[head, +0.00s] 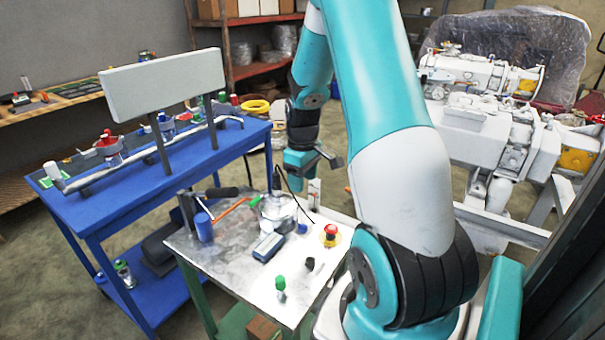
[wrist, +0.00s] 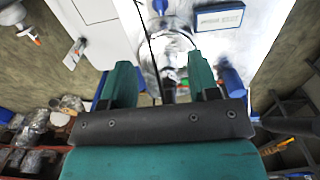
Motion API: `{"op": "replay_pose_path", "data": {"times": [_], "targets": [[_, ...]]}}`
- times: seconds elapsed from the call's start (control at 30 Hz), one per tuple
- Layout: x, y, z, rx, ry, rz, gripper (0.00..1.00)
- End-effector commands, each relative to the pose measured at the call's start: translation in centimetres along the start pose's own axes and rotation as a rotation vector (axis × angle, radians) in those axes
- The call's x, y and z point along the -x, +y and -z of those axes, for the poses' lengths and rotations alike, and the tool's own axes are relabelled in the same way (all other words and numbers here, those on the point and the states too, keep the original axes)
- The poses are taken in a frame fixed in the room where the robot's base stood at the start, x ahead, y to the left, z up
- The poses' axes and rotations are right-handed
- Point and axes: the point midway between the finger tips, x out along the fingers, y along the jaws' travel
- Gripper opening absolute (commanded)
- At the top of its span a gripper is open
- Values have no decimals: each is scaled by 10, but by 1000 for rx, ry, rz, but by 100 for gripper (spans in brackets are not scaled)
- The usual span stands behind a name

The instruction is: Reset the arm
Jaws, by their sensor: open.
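My gripper (wrist: 160,82) shows in the wrist view with its two teal fingers apart and a clear gap between them. In the head view my teal and white arm reaches up and over, and its wrist end (head: 303,160) hangs above the back of the small metal-topped table (head: 220,258). A shiny round metal piece (head: 277,208) lies on that table below the wrist. In the wrist view this metal piece (wrist: 172,50) shows beyond and between the fingers, with a dark part near the gap. I cannot tell how far it is from the fingers. No held object is visible.
The small table also holds a blue box-like device (head: 268,247), a blue cylinder (head: 203,227), a red button (head: 330,234) and a green-topped piece (head: 280,284). A blue workbench (head: 100,205) stands left. White machinery (head: 480,130) stands right. Shelves (head: 255,45) are behind.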

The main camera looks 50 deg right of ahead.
Motion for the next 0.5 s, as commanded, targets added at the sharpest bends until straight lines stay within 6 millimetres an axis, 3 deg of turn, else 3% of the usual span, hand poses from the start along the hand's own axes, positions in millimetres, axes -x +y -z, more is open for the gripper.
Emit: {"op": "replay_pose_path", "data": {"times": [0.2, 0.5], "targets": [[19, 0, 0, 0, 1, -1, 55], [20, 0, 0, 0, 0, 0, 55]]}}
